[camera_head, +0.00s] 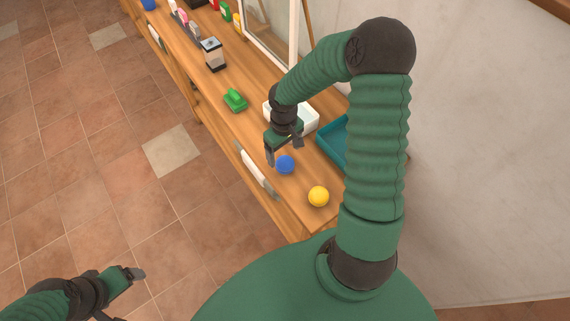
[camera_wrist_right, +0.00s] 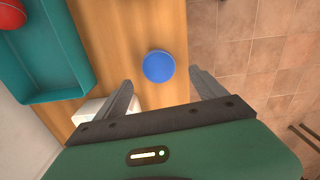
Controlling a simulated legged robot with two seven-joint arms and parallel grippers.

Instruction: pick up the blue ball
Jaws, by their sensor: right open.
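The blue ball (camera_head: 285,164) rests on the wooden counter (camera_head: 222,117) near its front edge. My right gripper (camera_head: 284,152) is just above and beside it in the head view, with its fingers apart. In the right wrist view the blue ball (camera_wrist_right: 158,66) lies ahead of the open fingers of the right gripper (camera_wrist_right: 160,85), roughly centred in the gap, and nothing is held. My left gripper (camera_head: 125,292) is low at the left over the floor, away from the counter; its opening is unclear.
A yellow ball (camera_head: 318,196) sits close to the blue one. A teal tray (camera_head: 333,135) and a white container (camera_head: 308,119) are behind. A green object (camera_head: 235,100) and a dark-and-white appliance (camera_head: 212,54) stand farther along. A red ball (camera_wrist_right: 10,14) is in the tray.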

